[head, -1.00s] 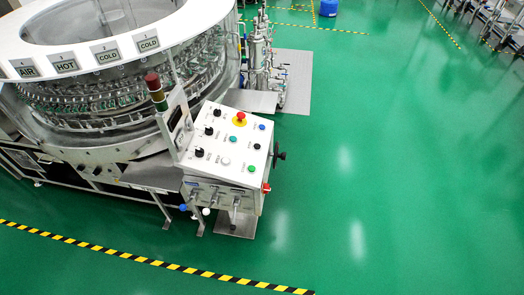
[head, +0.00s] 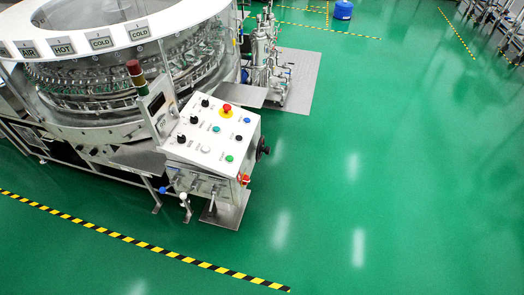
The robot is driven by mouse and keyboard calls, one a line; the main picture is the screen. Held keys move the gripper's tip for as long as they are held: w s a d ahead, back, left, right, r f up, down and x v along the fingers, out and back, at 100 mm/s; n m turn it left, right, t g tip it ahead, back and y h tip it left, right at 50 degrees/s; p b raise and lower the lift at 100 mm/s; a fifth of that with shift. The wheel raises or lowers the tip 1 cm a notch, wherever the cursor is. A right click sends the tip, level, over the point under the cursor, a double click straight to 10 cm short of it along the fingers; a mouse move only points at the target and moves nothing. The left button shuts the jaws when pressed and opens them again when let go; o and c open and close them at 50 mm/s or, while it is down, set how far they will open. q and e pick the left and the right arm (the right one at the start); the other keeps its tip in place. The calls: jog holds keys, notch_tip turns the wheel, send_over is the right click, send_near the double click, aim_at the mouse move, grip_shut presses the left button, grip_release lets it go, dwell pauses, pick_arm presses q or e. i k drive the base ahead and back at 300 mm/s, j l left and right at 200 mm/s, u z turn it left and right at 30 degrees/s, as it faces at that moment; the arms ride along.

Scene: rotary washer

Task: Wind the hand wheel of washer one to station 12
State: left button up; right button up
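The rotary washer (head: 88,35) stands at the upper left in the head view, a round white-topped machine with clear walls and labels reading AIR, HOT and COLD. Its white control box (head: 212,137) faces me at the middle left, with several knobs and buttons and a red button on yellow. A black hand wheel (head: 263,148) sticks out from the box's right side, seen nearly edge-on. A small display panel (head: 160,112) stands at the box's left edge; its reading is too small to tell. Neither of my grippers is in view.
Yellow-black floor tape (head: 140,243) runs across the front left. The green floor (head: 390,180) is clear to the right of the box. Steel pipework (head: 265,50) stands on a grey plate behind it. A blue drum (head: 343,9) and racks (head: 497,20) are far back.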

aim_at(264, 150)
jog(key=i+l, duration=0.75)
jog(key=l, duration=0.1)
